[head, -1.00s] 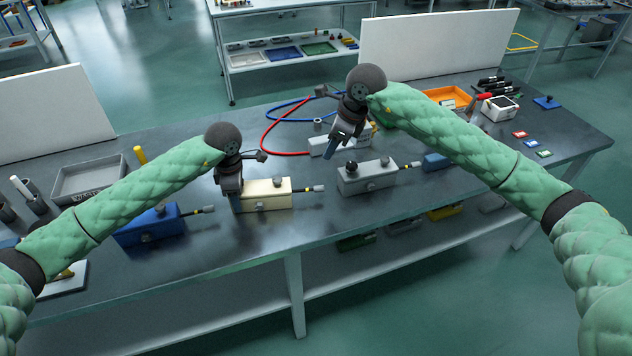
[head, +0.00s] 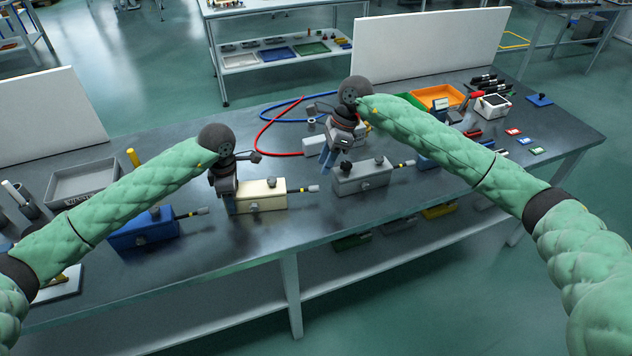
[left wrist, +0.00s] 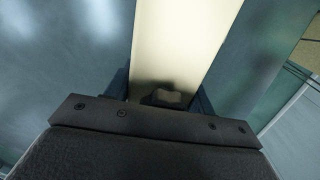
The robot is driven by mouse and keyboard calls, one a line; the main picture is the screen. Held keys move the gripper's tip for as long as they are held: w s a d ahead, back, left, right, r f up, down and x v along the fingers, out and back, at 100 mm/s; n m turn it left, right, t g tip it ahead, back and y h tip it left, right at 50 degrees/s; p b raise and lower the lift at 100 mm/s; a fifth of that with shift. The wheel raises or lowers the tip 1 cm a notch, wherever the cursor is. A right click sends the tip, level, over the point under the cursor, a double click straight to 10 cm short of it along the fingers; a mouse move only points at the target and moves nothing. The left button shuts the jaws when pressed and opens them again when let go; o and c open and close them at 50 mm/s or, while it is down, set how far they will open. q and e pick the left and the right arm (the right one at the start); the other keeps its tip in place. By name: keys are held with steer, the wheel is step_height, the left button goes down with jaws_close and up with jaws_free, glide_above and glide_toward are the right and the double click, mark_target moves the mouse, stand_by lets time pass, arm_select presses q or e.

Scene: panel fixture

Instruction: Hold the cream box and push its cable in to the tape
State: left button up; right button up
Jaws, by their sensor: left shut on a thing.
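The cream box (head: 262,197) stands on the dark bench in the head view. Its cable (head: 303,190) sticks out of the right end, with a yellow tape band close to the box and a grey plug at the tip. My left gripper (head: 228,202) is shut on the left end of the cream box; in the left wrist view the pale box top (left wrist: 182,45) lies between the fingers. My right gripper (head: 327,158) hangs in the air above and behind the grey box, to the right of the cream cable. Whether its fingers are apart is unclear.
A blue box (head: 143,232) with a cable stands to the left, a grey box (head: 362,178) with a cable to the right. Red (head: 262,135) and blue hoses curve behind. A grey tray (head: 82,183) is at the left, an orange tray (head: 440,96) at the back right. Bare bench lies in front.

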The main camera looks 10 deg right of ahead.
mark_target(302, 190)
steer(key=x, duration=0.7)
steer(key=shift+a+f, duration=0.15)
steer(key=shift+f, duration=0.1)
jaws_close()
